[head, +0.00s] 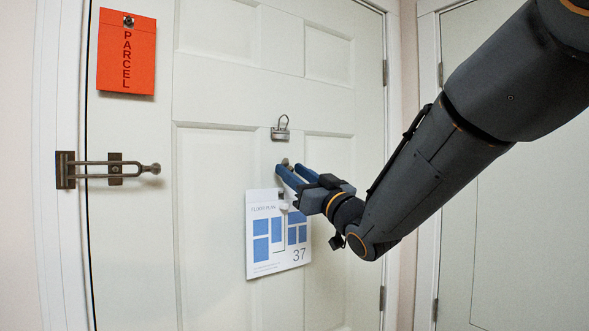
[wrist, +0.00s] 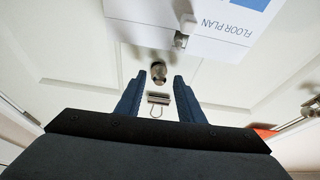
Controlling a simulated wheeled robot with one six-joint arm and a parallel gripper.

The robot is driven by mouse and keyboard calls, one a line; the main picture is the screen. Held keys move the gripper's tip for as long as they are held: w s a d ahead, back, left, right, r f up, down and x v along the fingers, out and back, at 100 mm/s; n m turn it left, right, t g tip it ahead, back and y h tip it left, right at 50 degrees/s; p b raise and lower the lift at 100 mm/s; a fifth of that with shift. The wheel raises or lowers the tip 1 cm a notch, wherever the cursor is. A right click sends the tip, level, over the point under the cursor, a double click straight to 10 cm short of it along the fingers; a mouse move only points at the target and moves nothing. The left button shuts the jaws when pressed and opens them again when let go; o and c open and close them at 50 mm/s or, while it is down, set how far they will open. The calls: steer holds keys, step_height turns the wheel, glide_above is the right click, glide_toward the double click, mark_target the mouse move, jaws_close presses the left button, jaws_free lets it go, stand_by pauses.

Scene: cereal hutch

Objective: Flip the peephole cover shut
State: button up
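The small round metal peephole (head: 285,162) is on the white door, below a metal clip. It also shows in the wrist view (wrist: 158,72), where the picture is upside down. Its cover is too small to tell apart clearly from the peephole body. My gripper (head: 289,167) is at the peephole, with its two blue fingers apart. In the wrist view my gripper (wrist: 159,76) is open and empty, and the peephole appears between and just beyond the fingertips. I cannot tell whether a finger touches it.
A metal clip with a wire loop (head: 281,132) is on the door above the peephole. A floor plan sheet (head: 262,262) hangs just below, from a small hook. An orange parcel card (head: 126,70) and a swing-bar door guard (head: 115,170) are at the left.

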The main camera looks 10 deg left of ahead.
steer(key=shift+t, duration=0.3)
jaws_close()
steer(key=shift+w+b, duration=0.1)
steer(key=shift+b, duration=0.25)
steer(key=n+b, duration=0.1)
steer(key=n+g+b, duration=0.1)
steer(key=n+g+y+b, duration=0.1)
steer(key=n+b, duration=0.1)
steer(key=shift+w+d, duration=0.25)
